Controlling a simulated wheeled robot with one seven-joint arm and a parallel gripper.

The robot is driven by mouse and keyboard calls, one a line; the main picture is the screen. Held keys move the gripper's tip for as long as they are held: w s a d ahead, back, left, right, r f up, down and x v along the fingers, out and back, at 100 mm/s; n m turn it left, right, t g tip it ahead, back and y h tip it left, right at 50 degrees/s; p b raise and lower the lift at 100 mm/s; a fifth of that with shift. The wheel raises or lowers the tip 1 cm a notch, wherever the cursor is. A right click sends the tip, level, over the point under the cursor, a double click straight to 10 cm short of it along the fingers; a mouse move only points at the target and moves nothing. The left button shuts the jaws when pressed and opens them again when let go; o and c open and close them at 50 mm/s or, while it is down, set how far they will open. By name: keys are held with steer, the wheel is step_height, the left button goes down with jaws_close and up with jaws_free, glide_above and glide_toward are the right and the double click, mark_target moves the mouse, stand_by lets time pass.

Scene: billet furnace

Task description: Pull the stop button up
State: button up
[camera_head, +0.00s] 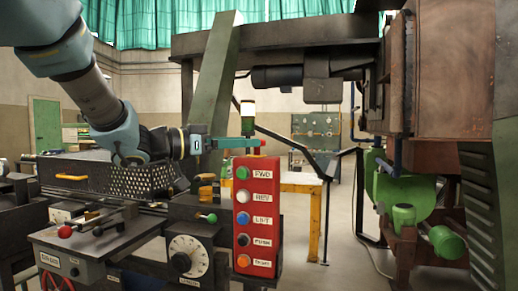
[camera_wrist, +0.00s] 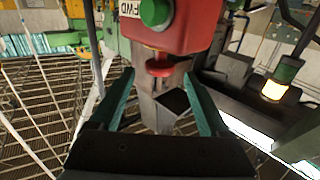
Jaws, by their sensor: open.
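The red control box (camera_head: 257,215) stands upright in the head view, with a column of coloured buttons on its front. The red stop button (camera_wrist: 160,67) sticks out from the box's end in the wrist view, on a short narrower stem. In the head view a little of its red shows at the top of the box, partly hidden by my gripper (camera_head: 252,143). My gripper (camera_wrist: 158,80) is open, its two teal fingers on either side of the button in the wrist view. Gaps show between fingers and button; I cannot tell the exact depth.
A signal lamp (camera_head: 247,108) stands just behind the gripper. A dial box (camera_head: 190,258) and a lever console (camera_head: 75,250) are left of the red box. A yellow-legged table (camera_head: 300,181) is behind; green and rusty machinery (camera_head: 450,70) fills the right.

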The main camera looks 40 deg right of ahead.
steer(key=v, duration=0.3)
steer(key=shift+a+b, duration=0.25)
steer(key=shift+b, duration=0.05)
